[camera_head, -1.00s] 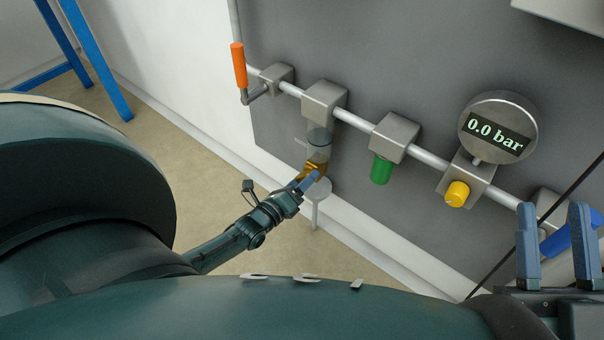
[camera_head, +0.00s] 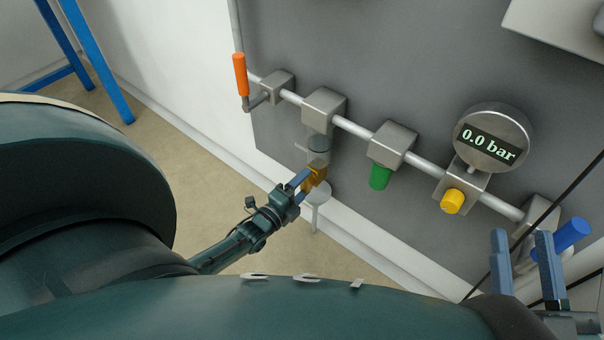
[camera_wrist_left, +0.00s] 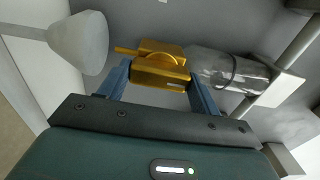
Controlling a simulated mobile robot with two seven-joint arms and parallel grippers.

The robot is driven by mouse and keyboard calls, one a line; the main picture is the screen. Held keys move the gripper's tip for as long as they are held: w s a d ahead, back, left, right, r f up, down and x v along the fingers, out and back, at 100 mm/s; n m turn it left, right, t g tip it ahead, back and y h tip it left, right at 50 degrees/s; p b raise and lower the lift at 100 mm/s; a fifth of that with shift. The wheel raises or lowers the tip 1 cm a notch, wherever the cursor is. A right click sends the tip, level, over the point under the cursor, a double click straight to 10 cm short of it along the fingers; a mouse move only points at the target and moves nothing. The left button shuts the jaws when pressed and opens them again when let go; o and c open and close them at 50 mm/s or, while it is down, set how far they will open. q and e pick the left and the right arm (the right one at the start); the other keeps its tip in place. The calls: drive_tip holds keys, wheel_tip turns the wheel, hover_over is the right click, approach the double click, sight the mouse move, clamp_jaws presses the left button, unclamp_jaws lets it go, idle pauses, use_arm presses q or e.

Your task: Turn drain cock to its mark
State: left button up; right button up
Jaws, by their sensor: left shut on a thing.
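The brass drain cock (camera_head: 315,177) is at the lower end of a clear bowl (camera_head: 319,144) under a grey block. In the left wrist view the brass cock (camera_wrist_left: 160,70) lies between my two blue fingers, with a thin brass stem pointing left. My left gripper (camera_head: 307,180) is shut on the cock; the fingers cover its sides. A small pale line shows on the cock's near face, but I cannot tell whether it is the mark. My right gripper (camera_head: 525,262) is open and empty at the lower right, below a blue handle (camera_head: 570,235).
A grey funnel (camera_head: 317,192) stands just below the cock; it also shows in the left wrist view (camera_wrist_left: 80,44). Along the pipe are an orange lever (camera_head: 240,74), a green cap (camera_head: 380,177), a yellow knob (camera_head: 453,201) and a gauge (camera_head: 493,137) reading 0.0 bar.

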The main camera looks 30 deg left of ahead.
drive_tip(key=shift+f, duration=0.1)
idle(0.4)
use_arm(q)
drive_tip(key=o, duration=1)
